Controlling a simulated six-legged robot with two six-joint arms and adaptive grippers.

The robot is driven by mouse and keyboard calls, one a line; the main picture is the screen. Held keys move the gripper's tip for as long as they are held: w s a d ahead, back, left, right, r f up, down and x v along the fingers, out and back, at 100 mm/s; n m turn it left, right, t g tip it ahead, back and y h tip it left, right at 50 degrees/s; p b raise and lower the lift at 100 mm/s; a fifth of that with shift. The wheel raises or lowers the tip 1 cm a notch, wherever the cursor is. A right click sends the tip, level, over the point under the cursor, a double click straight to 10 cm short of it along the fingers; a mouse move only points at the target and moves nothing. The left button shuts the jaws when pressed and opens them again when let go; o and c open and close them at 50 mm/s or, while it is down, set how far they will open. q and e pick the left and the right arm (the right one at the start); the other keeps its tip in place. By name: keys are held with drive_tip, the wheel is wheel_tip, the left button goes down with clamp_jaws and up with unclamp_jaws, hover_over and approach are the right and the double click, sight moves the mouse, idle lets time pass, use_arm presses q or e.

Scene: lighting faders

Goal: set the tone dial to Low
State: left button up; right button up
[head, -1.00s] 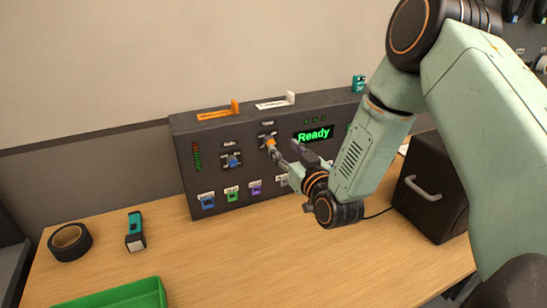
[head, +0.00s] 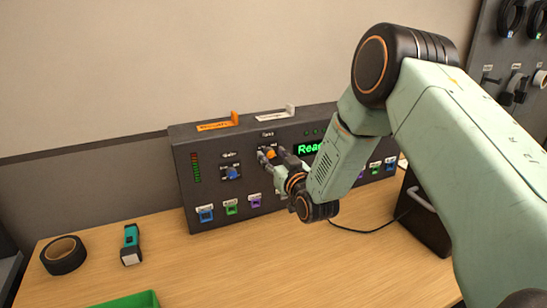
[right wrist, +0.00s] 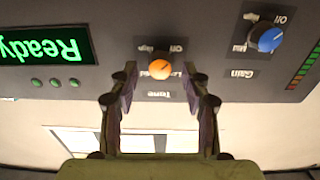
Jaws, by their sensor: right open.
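The tone dial (head: 271,154) is an orange knob on the dark control panel (head: 215,152), left of the green "Ready" display. It also shows in the right wrist view (right wrist: 160,69), upside down, with "Tone" printed beside it. The small setting labels around it are partly covered and hard to read, so I cannot tell its setting. My right gripper (head: 272,157) is open at the dial. In the wrist view its two fingertips (right wrist: 160,72) stand on either side of the knob with gaps, apparently not touching it. My left gripper is not in view.
A blue gain dial (head: 233,173) sits left of the tone dial. Several coloured controls line the panel's lower edge. An orange tag (head: 217,126) and a white tag (head: 272,117) stand on top.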

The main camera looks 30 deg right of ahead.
drive_tip(key=shift+w+f, duration=0.15)
drive_tip(key=shift+w, duration=0.15)
drive_tip(key=shift+c, duration=0.2)
drive_tip(key=shift+s, duration=0.15)
clamp_jaws()
